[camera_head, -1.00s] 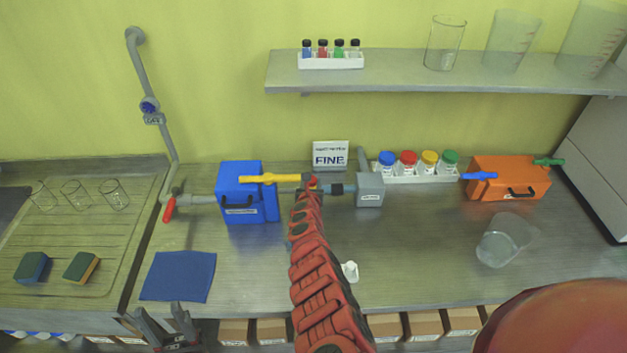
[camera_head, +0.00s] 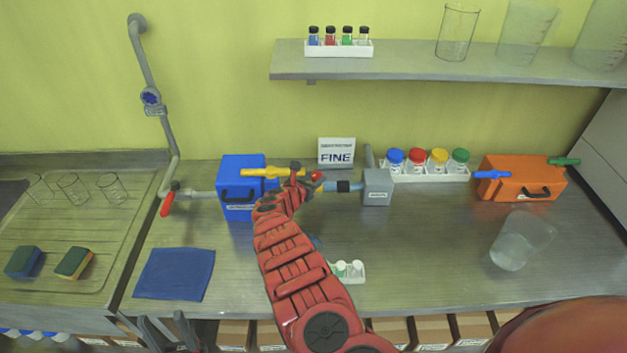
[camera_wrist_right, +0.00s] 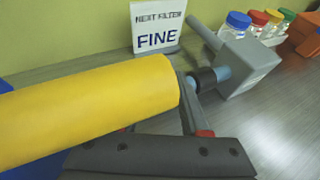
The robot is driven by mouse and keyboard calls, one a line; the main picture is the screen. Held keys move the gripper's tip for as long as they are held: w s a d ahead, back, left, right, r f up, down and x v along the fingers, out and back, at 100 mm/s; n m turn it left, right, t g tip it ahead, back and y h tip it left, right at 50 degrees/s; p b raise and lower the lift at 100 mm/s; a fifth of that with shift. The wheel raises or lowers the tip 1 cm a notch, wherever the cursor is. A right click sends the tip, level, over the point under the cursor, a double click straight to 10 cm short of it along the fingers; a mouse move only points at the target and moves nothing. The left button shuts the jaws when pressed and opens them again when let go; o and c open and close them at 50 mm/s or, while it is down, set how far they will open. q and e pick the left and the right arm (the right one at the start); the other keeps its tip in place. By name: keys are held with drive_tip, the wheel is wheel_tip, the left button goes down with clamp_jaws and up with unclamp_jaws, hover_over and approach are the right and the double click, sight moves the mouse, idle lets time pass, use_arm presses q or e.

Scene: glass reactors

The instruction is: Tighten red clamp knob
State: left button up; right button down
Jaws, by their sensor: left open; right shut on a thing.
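The red clamp knob (camera_head: 316,176) shows as a small red spot at the right end of the yellow cylinder (camera_head: 262,172). My right gripper (camera_head: 303,181) is at this end and is shut, apparently on the knob; the exact contact is hidden. In the right wrist view, the yellow cylinder (camera_wrist_right: 90,105) fills the left and covers part of my fingers. The blue box (camera_head: 237,198) stands behind the cylinder; the grey block (camera_head: 377,187) with its black collar (camera_head: 343,186) is to the right. My left gripper (camera_head: 170,335) is open and empty below the bench's front edge.
A sign reading FINE (camera_head: 337,152) stands behind the clamp. Capped jars (camera_head: 438,160) and an orange box (camera_head: 523,178) are at right, with a clear beaker (camera_head: 522,240) in front. A blue cloth (camera_head: 175,274) and a small white tray (camera_head: 347,271) lie at the front.

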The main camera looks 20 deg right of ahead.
drive_tip(key=c, duration=0.6)
unclamp_jaws()
drive_tip(key=shift+c, duration=0.2)
drive_tip(key=shift+o, duration=1.3)
drive_tip(key=shift+w, duration=0.1)
drive_tip(key=shift+s+a+r, duration=0.2)
drive_tip(key=shift+s+a, duration=0.1)
drive_tip(key=p+v, duration=0.5)
drive_tip(key=v, duration=1.1)
drive_tip(key=shift+s, duration=0.25)
